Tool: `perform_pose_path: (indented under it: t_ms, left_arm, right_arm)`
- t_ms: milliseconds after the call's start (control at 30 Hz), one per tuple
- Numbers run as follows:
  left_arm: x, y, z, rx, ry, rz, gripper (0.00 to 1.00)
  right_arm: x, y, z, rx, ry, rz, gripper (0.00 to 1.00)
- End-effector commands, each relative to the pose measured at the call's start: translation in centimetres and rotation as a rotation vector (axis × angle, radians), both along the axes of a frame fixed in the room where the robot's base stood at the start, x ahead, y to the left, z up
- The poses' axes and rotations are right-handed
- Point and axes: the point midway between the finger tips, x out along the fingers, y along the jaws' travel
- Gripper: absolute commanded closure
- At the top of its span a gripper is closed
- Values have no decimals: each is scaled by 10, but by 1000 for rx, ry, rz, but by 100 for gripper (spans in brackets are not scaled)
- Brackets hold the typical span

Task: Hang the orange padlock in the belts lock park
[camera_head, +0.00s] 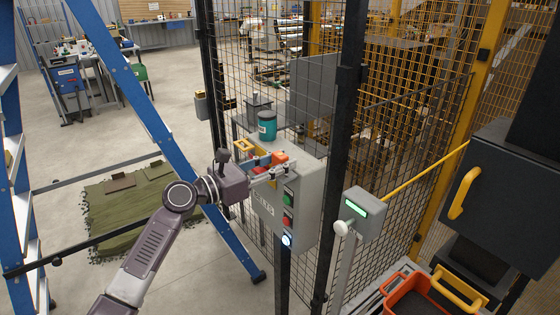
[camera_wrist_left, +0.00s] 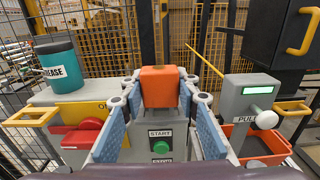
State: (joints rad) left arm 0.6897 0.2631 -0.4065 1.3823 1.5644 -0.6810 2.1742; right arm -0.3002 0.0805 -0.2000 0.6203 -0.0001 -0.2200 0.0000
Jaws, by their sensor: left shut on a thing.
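The orange padlock (camera_head: 279,158) is between the fingertips of my left gripper (camera_head: 270,168), in front of the upper part of the grey control box. In the left wrist view the orange padlock body (camera_wrist_left: 159,87) sits upright between the blue finger pads; its shackle cannot be made out. The grey control box (camera_head: 262,205) carries lettering that seems to read BELTS. A yellow bracket (camera_head: 243,146) sticks out at the box's upper left; it also shows in the left wrist view (camera_wrist_left: 31,118), left of and apart from the padlock. I cannot tell whether it is the lock park. My right gripper is not in view.
A teal grease tin (camera_head: 267,126) stands on top of the box. A red switch handle (camera_wrist_left: 84,135) is left of my fingers. A grey pull-knob post (camera_head: 362,216) stands to the right, with an orange bin (camera_head: 407,283) beyond it. Mesh fence rises behind; a blue ladder is left.

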Motion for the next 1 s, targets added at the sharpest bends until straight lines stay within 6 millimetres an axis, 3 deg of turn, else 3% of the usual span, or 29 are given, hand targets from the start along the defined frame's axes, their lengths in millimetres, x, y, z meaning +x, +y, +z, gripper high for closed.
perform_pose_path:
  t_ms: [500, 533, 667, 1000]
  left_arm:
    - [0, 0, -13, -1, -1, 0, 97]
    - [0, 0, -12, -1, -1, 0, 68]
    - [0, 0, -12, -1, -1, 0, 53]
    - [-1, 2, -13, 1, 1, 0, 51]
  right_arm:
    - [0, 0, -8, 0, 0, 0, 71]
    - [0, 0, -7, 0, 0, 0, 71]
    - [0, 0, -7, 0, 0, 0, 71]
    - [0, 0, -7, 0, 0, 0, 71]
